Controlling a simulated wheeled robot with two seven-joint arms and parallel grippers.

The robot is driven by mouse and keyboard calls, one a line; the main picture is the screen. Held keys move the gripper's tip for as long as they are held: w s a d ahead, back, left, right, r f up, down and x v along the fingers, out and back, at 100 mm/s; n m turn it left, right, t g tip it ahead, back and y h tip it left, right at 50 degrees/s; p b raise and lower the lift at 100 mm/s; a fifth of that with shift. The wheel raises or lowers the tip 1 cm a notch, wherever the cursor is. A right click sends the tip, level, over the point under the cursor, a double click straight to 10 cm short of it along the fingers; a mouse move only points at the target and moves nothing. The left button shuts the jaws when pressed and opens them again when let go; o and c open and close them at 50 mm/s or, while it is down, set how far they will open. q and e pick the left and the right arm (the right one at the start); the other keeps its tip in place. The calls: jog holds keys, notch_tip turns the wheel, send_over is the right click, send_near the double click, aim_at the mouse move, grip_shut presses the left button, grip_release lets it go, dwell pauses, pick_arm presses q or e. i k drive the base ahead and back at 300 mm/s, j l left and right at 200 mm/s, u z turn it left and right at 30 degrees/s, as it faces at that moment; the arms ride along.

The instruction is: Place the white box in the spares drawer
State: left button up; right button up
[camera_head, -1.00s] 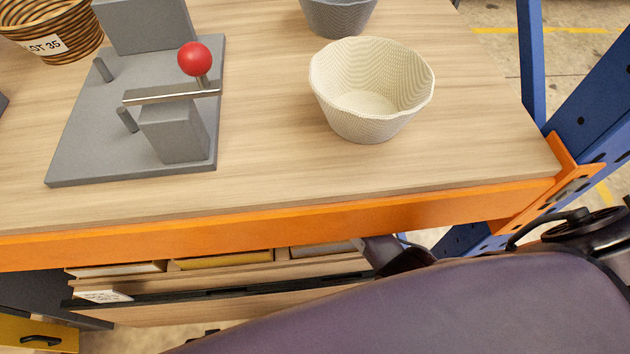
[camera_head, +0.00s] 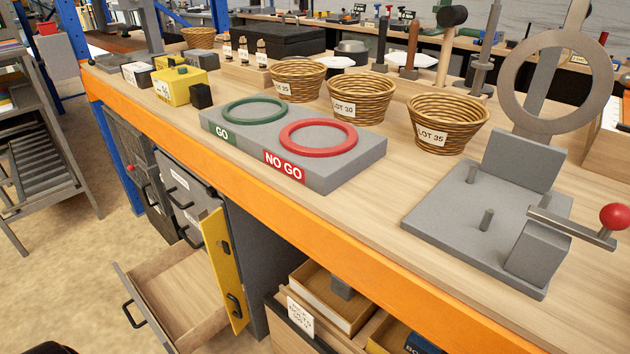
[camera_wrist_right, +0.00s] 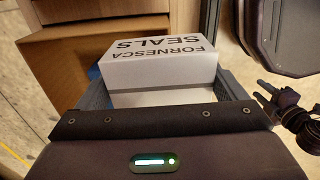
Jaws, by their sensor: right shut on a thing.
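In the right wrist view a white box (camera_wrist_right: 160,70) with the black words "FORNESCA SEALS" sits between the fingers of my right gripper (camera_wrist_right: 165,92), which is shut on it. The head view shows neither the box nor my right gripper. My left gripper is not in view. Under the bench in the head view, a wooden drawer (camera_head: 150,318) stands pulled open at the lower left and its visible floor is bare. A second open drawer (camera_head: 283,322) at bottom centre holds bins and bears a white label too small to read. I cannot tell which is the spares drawer.
A yellow panel with black handles (camera_head: 222,262) stands open beside the empty drawer. A GO/NO GO gauge block (camera_head: 350,178), wicker baskets (camera_head: 448,124) and a grey fixture (camera_head: 435,215) occupy the bench. In the right wrist view a brown carton (camera_wrist_right: 62,75) lies behind the box.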

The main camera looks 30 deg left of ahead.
aim_at(180, 289)
jog(key=k+j, duration=0.15)
jog(key=j, duration=0.5)
jog(key=k+j+u, duration=0.15)
jog(key=j, duration=0.45)
jog(key=k+j, duration=0.1)
jog(key=j, duration=0.55)
jog(key=k+j+u, duration=0.1)
jog(key=j, duration=0.55)
jog(key=k+j+u, duration=0.1)
jog(key=j, duration=0.55)
